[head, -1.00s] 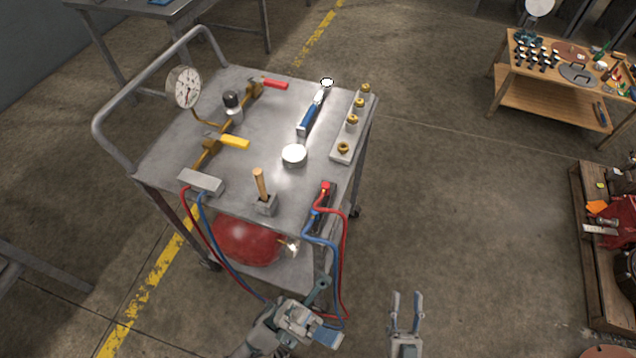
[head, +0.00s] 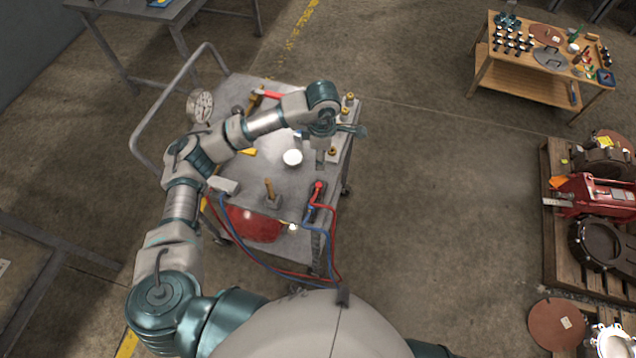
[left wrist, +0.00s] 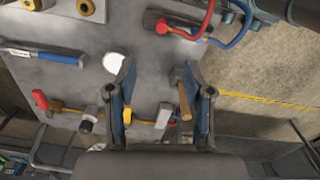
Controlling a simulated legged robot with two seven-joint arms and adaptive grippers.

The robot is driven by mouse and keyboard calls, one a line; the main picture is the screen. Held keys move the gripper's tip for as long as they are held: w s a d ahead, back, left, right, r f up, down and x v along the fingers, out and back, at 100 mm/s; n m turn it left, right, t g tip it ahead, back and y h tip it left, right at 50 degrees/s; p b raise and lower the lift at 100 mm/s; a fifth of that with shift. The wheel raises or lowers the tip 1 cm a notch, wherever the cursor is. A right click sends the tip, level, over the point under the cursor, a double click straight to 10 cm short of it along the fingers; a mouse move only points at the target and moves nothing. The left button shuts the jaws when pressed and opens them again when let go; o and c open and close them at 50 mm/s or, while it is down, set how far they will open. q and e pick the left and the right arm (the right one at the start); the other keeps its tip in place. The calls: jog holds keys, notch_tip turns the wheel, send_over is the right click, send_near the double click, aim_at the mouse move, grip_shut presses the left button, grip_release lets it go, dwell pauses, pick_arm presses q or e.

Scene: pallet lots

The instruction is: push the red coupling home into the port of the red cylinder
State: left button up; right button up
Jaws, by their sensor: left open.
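The red coupling (head: 318,186) sits at the end of a red hose on a dark holder at the right edge of the cart top. It also shows at the top of the left wrist view (left wrist: 162,26). The red cylinder (head: 252,224) lies on the shelf below, with a small bright fitting (head: 291,227) at its right end; whether this is the port I cannot tell. My left gripper (head: 358,131) is above the cart's right side, beyond the coupling. In the left wrist view its fingers (left wrist: 158,73) are apart and empty. My right gripper is out of view.
A blue hose (head: 290,254) runs beside the red one. Floor right of the cart is clear. A wooden table (head: 530,75) stands farther off.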

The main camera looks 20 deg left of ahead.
pick_arm(q)
jog(key=p, duration=0.1)
send_over(319, 184)
jog(key=f, duration=1.1)
jog(key=shift+w+d+f, duration=0.1)
jog(key=shift+d, duration=0.1)
jog(key=shift+d+f, duration=0.15)
jog(key=shift+f, duration=0.35)
jog(key=shift+d, duration=0.15)
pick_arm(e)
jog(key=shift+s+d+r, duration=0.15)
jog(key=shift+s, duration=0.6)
pick_arm(q)
jog(key=shift+f, duration=0.1)
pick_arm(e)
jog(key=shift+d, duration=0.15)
pick_arm(q)
jog(key=f, duration=0.2)
jog(key=a+f+p, duration=0.1)
jog(key=f, duration=0.2)
jog(key=shift+a, duration=0.1)
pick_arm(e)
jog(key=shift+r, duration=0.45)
